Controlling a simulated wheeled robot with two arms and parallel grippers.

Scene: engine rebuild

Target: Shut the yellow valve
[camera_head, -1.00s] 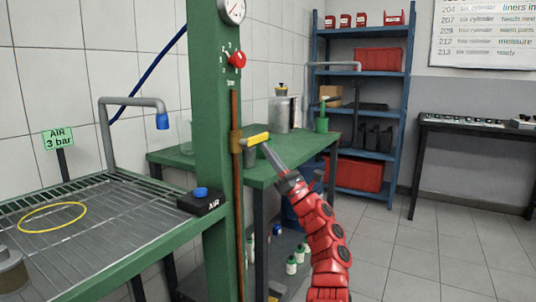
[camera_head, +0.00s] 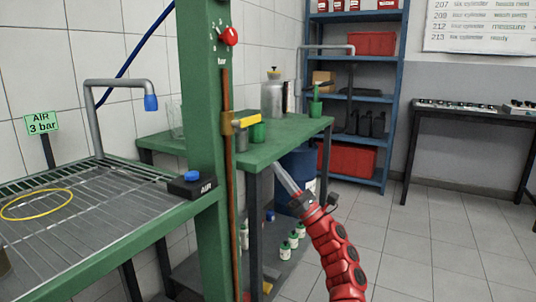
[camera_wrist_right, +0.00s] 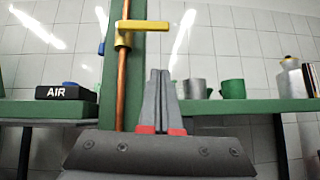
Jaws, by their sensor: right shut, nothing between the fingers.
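The yellow valve (camera_head: 246,120) has a lever sticking out level to the right, across the upright copper pipe (camera_head: 227,150) on the green post (camera_head: 202,110). In the right wrist view the yellow lever (camera_wrist_right: 145,26) also lies level, with its brass body (camera_wrist_right: 122,40) on the pipe. My right gripper (camera_head: 279,166) is below and to the right of the lever in the head view, apart from it. In the wrist view its fingers (camera_wrist_right: 160,74) are together and empty, below the lever. My left gripper is not in view.
A black AIR box with a blue button (camera_head: 192,186) sits on the grated bench (camera_head: 100,222) left of the post. A green table (camera_head: 285,135) with cups and a metal canister (camera_head: 273,97) stands behind. A red knob (camera_head: 229,36) is higher on the post. Floor at right is clear.

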